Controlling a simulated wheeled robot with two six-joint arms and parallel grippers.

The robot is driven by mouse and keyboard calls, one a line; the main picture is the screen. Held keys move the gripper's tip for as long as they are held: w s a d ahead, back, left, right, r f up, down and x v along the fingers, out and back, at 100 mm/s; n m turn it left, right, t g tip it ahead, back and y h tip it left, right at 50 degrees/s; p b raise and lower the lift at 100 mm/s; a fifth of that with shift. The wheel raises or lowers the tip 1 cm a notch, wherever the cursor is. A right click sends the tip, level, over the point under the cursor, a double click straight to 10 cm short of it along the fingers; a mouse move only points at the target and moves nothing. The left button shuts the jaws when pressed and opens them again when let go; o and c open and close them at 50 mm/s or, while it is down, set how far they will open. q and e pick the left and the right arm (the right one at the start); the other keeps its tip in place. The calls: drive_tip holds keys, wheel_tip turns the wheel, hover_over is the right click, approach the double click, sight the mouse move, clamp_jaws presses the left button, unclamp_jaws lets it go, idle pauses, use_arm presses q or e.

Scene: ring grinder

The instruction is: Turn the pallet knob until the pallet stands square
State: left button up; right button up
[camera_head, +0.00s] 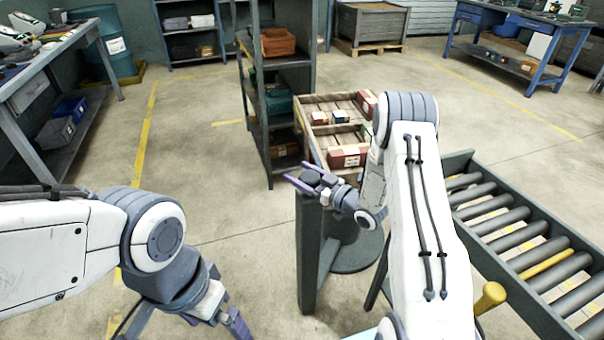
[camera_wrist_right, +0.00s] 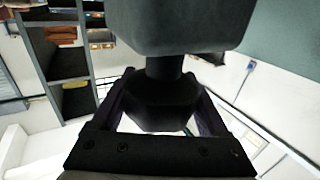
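The wooden pallet (camera_head: 307,137) is a shallow tray with dividers and several small red, green and white boxes. It is turned at an angle in the head view, and my right arm hides its right side. The dark pallet knob (camera_head: 311,176) sits atop a grey post (camera_head: 309,250). My right gripper (camera_head: 304,177) has its purple fingers on either side of the knob. In the right wrist view the knob (camera_wrist_right: 165,103) fills the space between the fingers, which appear to touch it. My left gripper (camera_head: 236,325) is low, cut by the bottom edge, away from the knob.
A grey shelf rack (camera_head: 262,110) stands just left of the pallet. A roller conveyor (camera_head: 500,222) runs at the right, with a yellow-topped handle (camera_head: 490,296) near it. A workbench (camera_head: 45,75) is at far left. Floor between the left bench and rack is clear.

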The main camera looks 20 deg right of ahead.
drive_tip(key=c, duration=0.7)
drive_tip(key=shift+s+n+g+y+b, duration=0.1)
drive_tip(key=shift+n+g+y+b, duration=0.3)
drive_tip(key=shift+n+g+y, duration=0.4)
drive_tip(key=shift+s+a+n+g+y, duration=0.15)
drive_tip(key=shift+n+g+y, duration=0.25)
drive_tip(key=shift+y, duration=0.2)
drive_tip(key=shift+s+a+n+g+y, duration=0.15)
drive_tip(key=shift+n+g+y, duration=0.25)
drive_tip(key=shift+y, duration=0.2)
drive_tip(key=shift+w, duration=0.1)
drive_tip(key=o, duration=1.2)
drive_tip(key=shift+o, duration=0.2)
drive_tip(key=b+v, duration=0.1)
drive_tip(key=v, duration=0.9)
drive_tip(key=shift+s+d, duration=0.2)
